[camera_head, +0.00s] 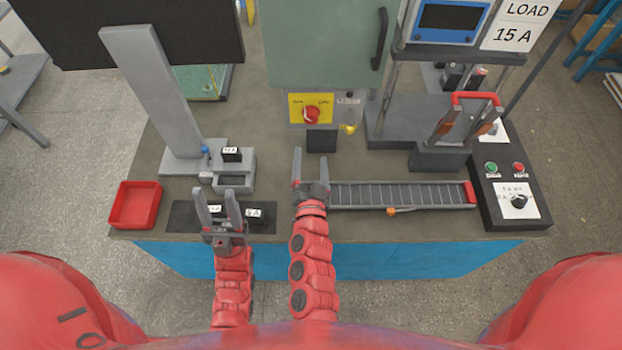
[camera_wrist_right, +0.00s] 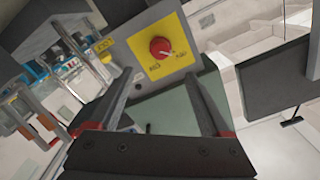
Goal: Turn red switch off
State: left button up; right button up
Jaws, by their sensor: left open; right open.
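The red rotary switch (camera_head: 311,115) sits on a yellow plate (camera_head: 296,103) at the foot of the grey-green cabinet (camera_head: 318,50). In the right wrist view the red knob (camera_wrist_right: 160,47) shows ahead of the fingers, on its yellow plate, with a pale pointer mark; the lettering is too small to read surely. My right gripper (camera_head: 311,168) is open and empty, in front of and below the switch, apart from it. My left gripper (camera_head: 218,208) is open over the dark mat at the left, near two small black blocks with white labels.
A red tray (camera_head: 135,204) lies at the left edge. A grey fixture (camera_head: 235,176) holds a black block. A roller conveyor (camera_head: 402,195) runs right of my right gripper. A control box (camera_head: 509,190) with green and red buttons stands at the right. A yellow padlock (camera_head: 348,129) hangs beside the switch.

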jog(key=s, duration=0.4)
jog(key=shift+s, duration=0.2)
dwell(0.3)
